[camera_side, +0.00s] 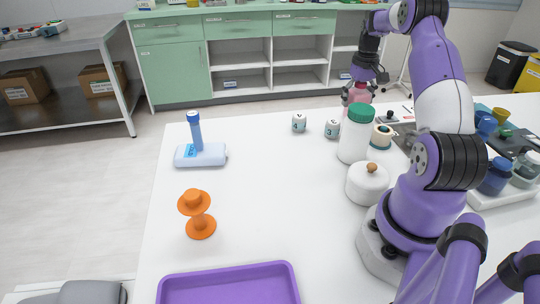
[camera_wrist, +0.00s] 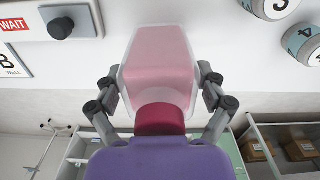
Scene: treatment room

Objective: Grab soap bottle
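The soap bottle is pink with a clear outer wall and a dark red top. In the wrist view the soap bottle (camera_wrist: 160,75) fills the space between my fingers, its top towards the camera. In the side view the soap bottle (camera_side: 357,94) stands near the table's far edge, behind the green-capped jar and partly hidden. My gripper (camera_side: 360,84) is at the bottle from above. In the wrist view my gripper (camera_wrist: 160,82) has one finger close along each side of the bottle. Whether both fingers press on it cannot be told.
A white jar with green cap (camera_side: 356,135) and a lidded white pot (camera_side: 367,184) stand nearer. Numbered cylinders (camera_side: 299,123) are to the left. An orange stand (camera_side: 197,213) and purple tray (camera_side: 228,284) lie front left. The left-middle tabletop is largely clear.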

